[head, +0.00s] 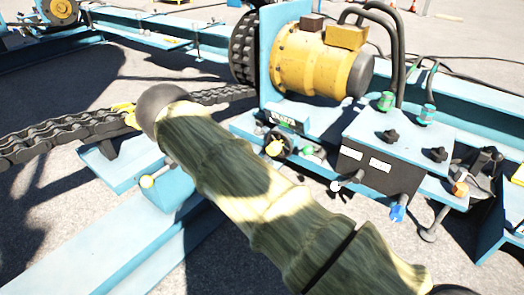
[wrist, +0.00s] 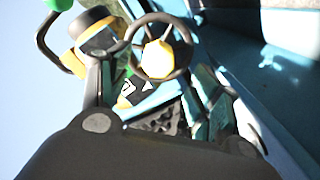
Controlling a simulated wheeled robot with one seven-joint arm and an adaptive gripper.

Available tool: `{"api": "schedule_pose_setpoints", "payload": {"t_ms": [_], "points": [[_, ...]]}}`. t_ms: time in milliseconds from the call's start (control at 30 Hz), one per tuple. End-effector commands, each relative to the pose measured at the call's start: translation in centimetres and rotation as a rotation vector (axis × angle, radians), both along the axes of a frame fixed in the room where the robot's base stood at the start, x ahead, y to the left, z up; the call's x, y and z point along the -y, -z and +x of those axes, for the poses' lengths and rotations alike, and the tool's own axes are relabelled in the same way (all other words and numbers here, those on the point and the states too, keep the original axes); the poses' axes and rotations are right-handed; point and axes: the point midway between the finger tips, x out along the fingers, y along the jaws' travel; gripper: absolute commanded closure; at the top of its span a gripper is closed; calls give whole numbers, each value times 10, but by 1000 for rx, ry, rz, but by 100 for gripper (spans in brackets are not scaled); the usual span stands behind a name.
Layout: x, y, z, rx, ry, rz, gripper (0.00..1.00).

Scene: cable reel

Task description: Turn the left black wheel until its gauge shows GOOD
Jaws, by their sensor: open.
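A black wheel with a yellow hub (head: 275,147) stands at the front of the blue machine in the head view, partly hidden by my arm. In the wrist view a black-rimmed wheel with a yellow hub (wrist: 157,58) lies just beyond my fingers. My gripper (wrist: 155,95) is open, with one finger on each side of the picture and nothing held between them. Contact with the wheel cannot be told. A small dark display with green marks (head: 284,121), perhaps the gauge, sits above the wheel; its text is too small to read. My gripper is not visible in the head view.
A yellow motor (head: 318,62) stands behind the wheel. A blue control box (head: 385,150) with black knobs is to the right. A heavy chain (head: 65,135) runs at the left. A yellow-and-black part (wrist: 95,30) is left of the wheel in the wrist view.

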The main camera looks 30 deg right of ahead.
Motion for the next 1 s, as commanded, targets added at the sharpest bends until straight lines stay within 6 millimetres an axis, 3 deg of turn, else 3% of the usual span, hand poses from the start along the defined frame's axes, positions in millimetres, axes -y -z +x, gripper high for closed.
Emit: {"api": "schedule_pose_setpoints", "payload": {"t_ms": [167,600,1000], "points": [[15,3,6,0,1,1,37],[76,4,33,2,-1,1,37],[97,1,41,1,-2,1,37]]}}
